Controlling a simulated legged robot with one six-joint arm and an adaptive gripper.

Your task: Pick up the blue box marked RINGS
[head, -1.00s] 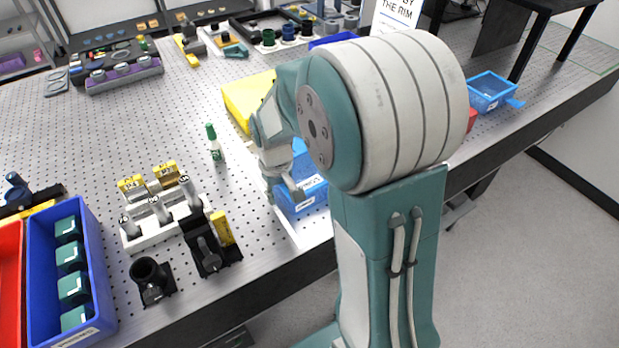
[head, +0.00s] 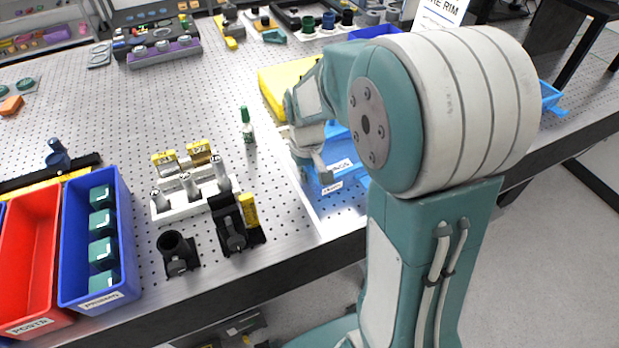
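A blue box (head: 335,174) sits at the front edge of the table, partly behind my arm. It has white labels; the upper one ends in letters that look like "NGS", and the lower one is too small to read. My gripper (head: 315,168) is at the left side of the box, with its fingers pointing down and at least one close against the near left wall. The arm hides the box's right part. I cannot tell whether the fingers are closed on the wall, or whether the box rests on the surface.
A yellow case (head: 285,82) lies behind the gripper. A green-capped bottle (head: 246,128), a white holder with posts (head: 190,203) and black mounts (head: 232,228) stand left. Blue (head: 127,215) and red (head: 30,240) bins are at the front left.

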